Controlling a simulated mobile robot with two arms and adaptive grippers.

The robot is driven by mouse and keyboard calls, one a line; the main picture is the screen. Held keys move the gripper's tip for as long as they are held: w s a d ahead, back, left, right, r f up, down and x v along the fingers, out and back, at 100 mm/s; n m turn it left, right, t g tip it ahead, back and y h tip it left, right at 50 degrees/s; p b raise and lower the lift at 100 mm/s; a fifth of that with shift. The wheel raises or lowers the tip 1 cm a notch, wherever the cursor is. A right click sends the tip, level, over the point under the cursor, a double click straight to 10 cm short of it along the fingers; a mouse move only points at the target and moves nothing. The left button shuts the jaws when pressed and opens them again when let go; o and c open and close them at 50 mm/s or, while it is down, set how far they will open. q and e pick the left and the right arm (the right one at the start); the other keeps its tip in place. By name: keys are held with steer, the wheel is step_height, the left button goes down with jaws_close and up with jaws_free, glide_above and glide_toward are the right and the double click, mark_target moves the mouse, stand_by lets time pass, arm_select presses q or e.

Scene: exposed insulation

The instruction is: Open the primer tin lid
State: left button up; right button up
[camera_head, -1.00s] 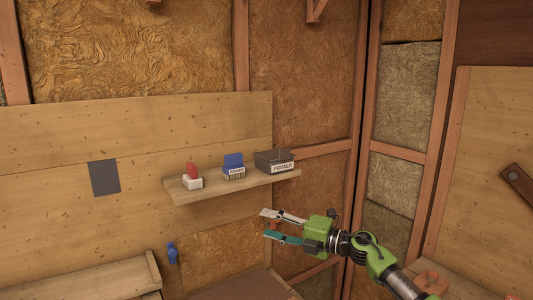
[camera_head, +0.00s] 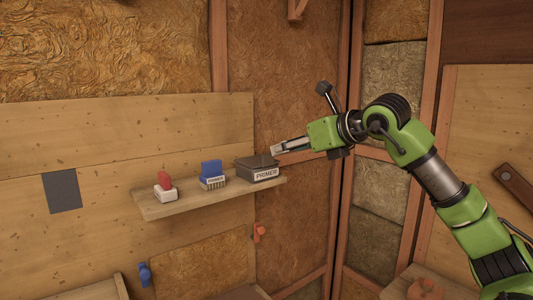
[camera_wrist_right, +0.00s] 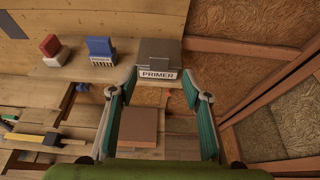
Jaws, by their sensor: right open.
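The primer tin (camera_head: 250,164) is a dark grey box with a white PRIMER label. It stands at the right end of the wooden shelf, and its dark lid looks shut. My right gripper (camera_head: 276,149) is just right of and above the tin in the head view. In the right wrist view the tin (camera_wrist_right: 159,52) lies ahead, between the two spread fingers of my right gripper (camera_wrist_right: 158,95). That gripper is open and empty, and no contact with the tin shows. My left gripper is in neither view.
The shelf (camera_head: 160,207) also holds a blue labelled item (camera_head: 211,170) left of the tin and a red item on a white base (camera_head: 164,187). A blue wall knob (camera_head: 145,273) and an orange one (camera_head: 260,231) are below. Walls with timber studs stand behind.

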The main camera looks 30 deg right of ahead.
mark_target(269, 154)
steer(key=p+x, duration=0.2)
steer(key=x, duration=0.7)
steer(key=shift+w+a, duration=0.1)
steer(key=shift+w, duration=0.05)
steer(key=shift+w+f, duration=0.3)
steer(key=shift+w, duration=0.05)
steer(key=shift+c, duration=0.3)
steer(key=shift+r, duration=0.1)
jaws_close()
